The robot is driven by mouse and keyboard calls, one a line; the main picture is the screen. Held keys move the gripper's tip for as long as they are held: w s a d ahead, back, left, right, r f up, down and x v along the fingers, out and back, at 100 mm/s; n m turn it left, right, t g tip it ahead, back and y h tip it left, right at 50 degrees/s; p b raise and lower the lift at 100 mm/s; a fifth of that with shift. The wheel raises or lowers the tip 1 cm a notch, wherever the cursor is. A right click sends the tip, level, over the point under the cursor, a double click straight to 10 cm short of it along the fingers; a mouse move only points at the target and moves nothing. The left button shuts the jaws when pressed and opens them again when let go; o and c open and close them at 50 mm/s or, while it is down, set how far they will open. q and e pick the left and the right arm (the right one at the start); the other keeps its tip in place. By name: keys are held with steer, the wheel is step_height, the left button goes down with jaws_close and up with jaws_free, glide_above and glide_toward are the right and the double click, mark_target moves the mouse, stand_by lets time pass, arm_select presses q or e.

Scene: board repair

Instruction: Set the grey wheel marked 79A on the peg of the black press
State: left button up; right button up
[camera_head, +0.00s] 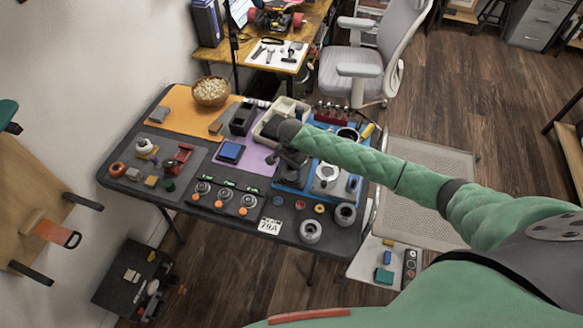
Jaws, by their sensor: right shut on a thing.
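A grey wheel (310,231) lies flat at the front edge of the dark table, just right of a white card (269,226) that reads 79A. No mark can be read on either wheel. My right gripper (291,163) reaches in from the right over the middle of the table, pointing down near the border of the purple and blue mats. It is shut on a small dark thing, mostly hidden by the gripper. I cannot surely pick out the black press or its peg. My left gripper is not in view.
The dark table (115,182) is crowded. A popcorn bowl (210,91) stands at the back left, a red vise (180,157) at the left, and several orange-topped knobs at the front. A grey chair (352,72) stands behind.

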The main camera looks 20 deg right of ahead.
steer(key=shift+f, duration=0.1)
stand_by(0.3)
steer(key=shift+f+p, duration=0.2)
steer(key=shift+p, duration=0.65)
stand_by(1.2)
steer(key=o, duration=1.2)
steer(key=shift+c, duration=0.2)
steer(key=shift+o, duration=0.4)
steer(key=shift+o, duration=1.1)
